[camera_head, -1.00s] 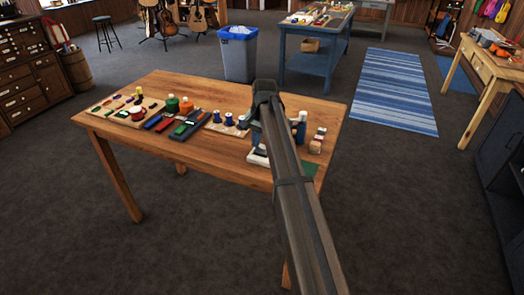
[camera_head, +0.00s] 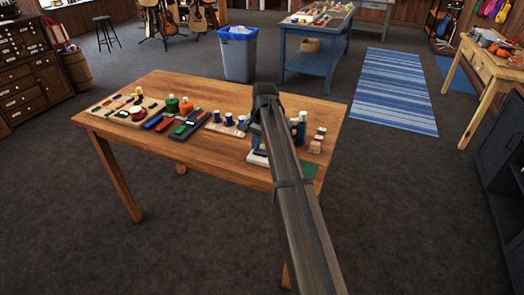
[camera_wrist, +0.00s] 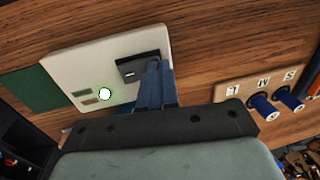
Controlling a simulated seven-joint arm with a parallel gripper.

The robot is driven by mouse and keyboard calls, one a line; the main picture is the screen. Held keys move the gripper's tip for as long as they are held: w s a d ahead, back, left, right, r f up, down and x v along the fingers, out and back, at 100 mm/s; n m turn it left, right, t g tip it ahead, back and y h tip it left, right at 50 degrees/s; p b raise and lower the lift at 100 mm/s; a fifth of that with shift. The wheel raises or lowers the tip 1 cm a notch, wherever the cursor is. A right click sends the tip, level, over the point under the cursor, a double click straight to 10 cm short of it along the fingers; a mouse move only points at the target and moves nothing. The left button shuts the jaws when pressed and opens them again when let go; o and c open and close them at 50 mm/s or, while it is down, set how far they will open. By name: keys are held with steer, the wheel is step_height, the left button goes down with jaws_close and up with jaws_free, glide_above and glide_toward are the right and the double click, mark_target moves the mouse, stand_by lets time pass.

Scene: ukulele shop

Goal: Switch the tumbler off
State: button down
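The tumbler (camera_wrist: 128,69) is a dark switch block on a white panel (camera_wrist: 78,62), seen in the wrist view.
A wooden board with blue knobs (camera_wrist: 262,107) lies right of the panel in the wrist view. A green mat (camera_wrist: 36,88) lies to its left. In the head view, bottles (camera_head: 301,121) and small blocks (camera_head: 317,140) stand just right of my arm. Parts and trays fill the table's left.

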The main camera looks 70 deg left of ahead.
stand_by(0.3)
steer(key=shift+r, duration=3.4)
